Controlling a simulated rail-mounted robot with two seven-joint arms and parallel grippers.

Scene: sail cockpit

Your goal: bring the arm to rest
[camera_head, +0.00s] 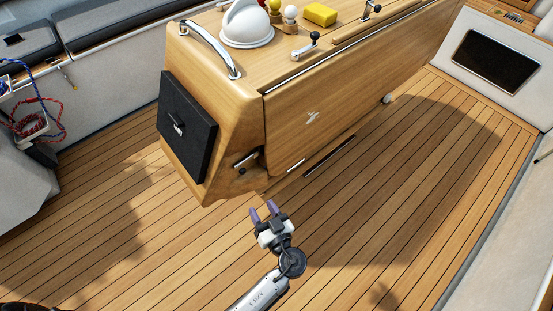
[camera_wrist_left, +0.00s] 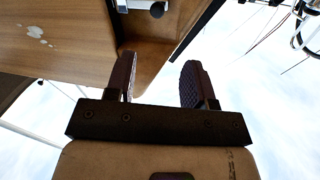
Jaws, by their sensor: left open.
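My left gripper (camera_head: 263,213) is in the lower middle of the head view, its two purple fingertips spread apart with nothing between them. It hangs over the teak floor, in front of the near lower corner of the wooden cockpit table (camera_head: 350,115). In the left wrist view, the two dark ridged fingers (camera_wrist_left: 160,82) stand apart and empty, with the table's wooden underside or side (camera_wrist_left: 70,35) behind them and sky on the right. The gripper appears clear of the table. My right gripper is not in view.
A black panel (camera_head: 187,125) and a steel handrail (camera_head: 211,47) are on the table's near end. A white dome (camera_head: 247,24) and a yellow block (camera_head: 320,14) stand on top. Coiled ropes (camera_head: 40,120) lie at the left. The teak floor (camera_head: 410,200) is open at the right.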

